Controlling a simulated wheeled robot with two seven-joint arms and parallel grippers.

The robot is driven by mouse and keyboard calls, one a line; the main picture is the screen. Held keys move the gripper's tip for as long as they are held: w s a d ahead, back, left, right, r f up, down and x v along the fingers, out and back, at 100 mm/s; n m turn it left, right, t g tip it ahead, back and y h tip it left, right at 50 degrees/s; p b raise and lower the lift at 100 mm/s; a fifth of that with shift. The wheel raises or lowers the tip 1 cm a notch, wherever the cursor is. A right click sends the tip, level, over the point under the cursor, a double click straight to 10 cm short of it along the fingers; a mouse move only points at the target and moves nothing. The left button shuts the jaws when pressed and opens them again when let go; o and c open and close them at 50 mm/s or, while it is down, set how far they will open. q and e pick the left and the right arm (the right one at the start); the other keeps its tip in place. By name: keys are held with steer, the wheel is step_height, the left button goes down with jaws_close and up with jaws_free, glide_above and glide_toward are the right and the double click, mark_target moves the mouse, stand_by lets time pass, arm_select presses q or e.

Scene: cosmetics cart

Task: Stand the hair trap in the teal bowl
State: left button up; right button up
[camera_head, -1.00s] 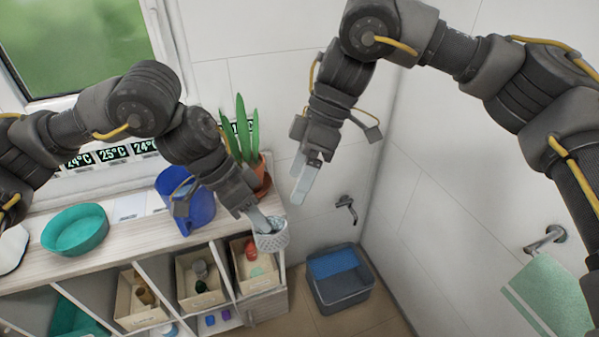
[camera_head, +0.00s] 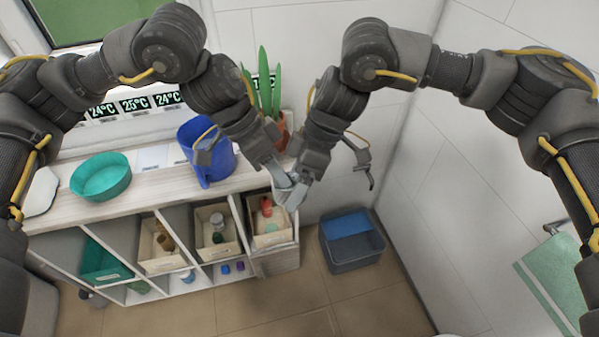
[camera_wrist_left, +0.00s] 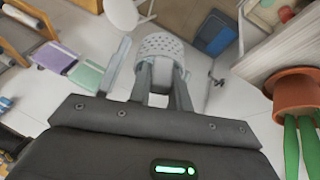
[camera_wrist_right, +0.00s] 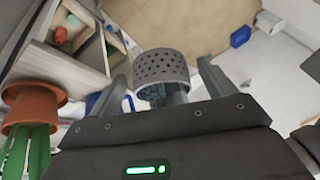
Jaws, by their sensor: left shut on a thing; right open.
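The hair trap is a pale grey perforated cup (camera_wrist_left: 162,47), held in the fingers of my left gripper (camera_wrist_left: 163,78). In the right wrist view the hair trap (camera_wrist_right: 161,68) sits between the spread fingers of my right gripper (camera_wrist_right: 163,88), which is open around it. I cannot tell whether those fingers touch it. In the head view my left gripper (camera_head: 283,182) and right gripper (camera_head: 294,190) meet at the cart's right end, mostly hiding the hair trap. The teal bowl (camera_head: 101,177) stands on the cart top at the left, with no gripper near it.
Bins with bottles fill the shelves below. A blue-grey crate (camera_head: 352,240) stands on the floor at the right.

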steer(key=c, duration=1)
arm_select(q)
steer(key=o, duration=1)
steer(key=shift+r, duration=0.1)
steer(key=v, duration=1.2)
arm_select(e)
steer(key=shift+c, duration=1)
